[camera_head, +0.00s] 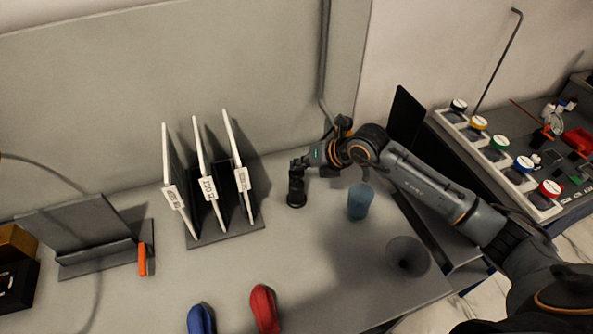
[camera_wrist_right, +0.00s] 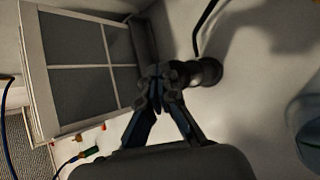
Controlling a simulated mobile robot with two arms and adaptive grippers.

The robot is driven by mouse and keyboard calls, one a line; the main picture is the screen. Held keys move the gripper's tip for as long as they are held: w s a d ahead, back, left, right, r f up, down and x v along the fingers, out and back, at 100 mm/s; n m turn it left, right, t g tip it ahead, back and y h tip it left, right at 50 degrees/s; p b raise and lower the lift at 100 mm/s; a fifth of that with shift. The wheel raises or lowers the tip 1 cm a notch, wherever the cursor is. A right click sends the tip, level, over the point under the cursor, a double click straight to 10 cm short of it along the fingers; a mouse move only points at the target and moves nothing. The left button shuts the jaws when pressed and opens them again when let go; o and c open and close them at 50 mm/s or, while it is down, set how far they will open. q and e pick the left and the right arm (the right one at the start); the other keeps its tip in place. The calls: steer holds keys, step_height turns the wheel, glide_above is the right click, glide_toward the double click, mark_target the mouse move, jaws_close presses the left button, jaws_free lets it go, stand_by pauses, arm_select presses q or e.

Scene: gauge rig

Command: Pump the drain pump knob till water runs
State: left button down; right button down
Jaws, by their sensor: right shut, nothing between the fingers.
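A dark upright cylinder with a rounded top, which looks like the pump knob (camera_head: 296,190), stands on the grey worktop right of the card rack. In the right wrist view a dark round knob (camera_wrist_right: 207,71) shows just past the fingertips. My right gripper (camera_head: 303,163) is at the cylinder's upper end; its fingers (camera_wrist_right: 160,78) are shut with nothing between them. I cannot tell whether they touch the knob. A blue cup (camera_head: 360,201) stands to the right, and a dark round funnel-like opening (camera_head: 407,256) lies nearer the front. No running water shows. My left gripper is not in view.
A rack with white labelled cards (camera_head: 208,190) stands left of my right gripper. A thin pipe (camera_head: 324,60) runs down the back panel. Red (camera_head: 264,308) and blue (camera_head: 200,318) objects lie at the front. The middle front worktop is clear.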

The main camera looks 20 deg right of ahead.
mark_target(299, 173)
steer(key=shift+f+b, duration=1)
steer(key=shift+f, duration=0.35)
stand_by(0.6)
steer(key=shift+r, duration=0.15)
stand_by(0.3)
steer(key=shift+r+p, duration=1.15)
steer(key=shift+r, duration=0.5)
steer(key=shift+r+p, duration=1.75)
steer(key=shift+r, duration=0.85)
steer(key=shift+f, duration=0.1)
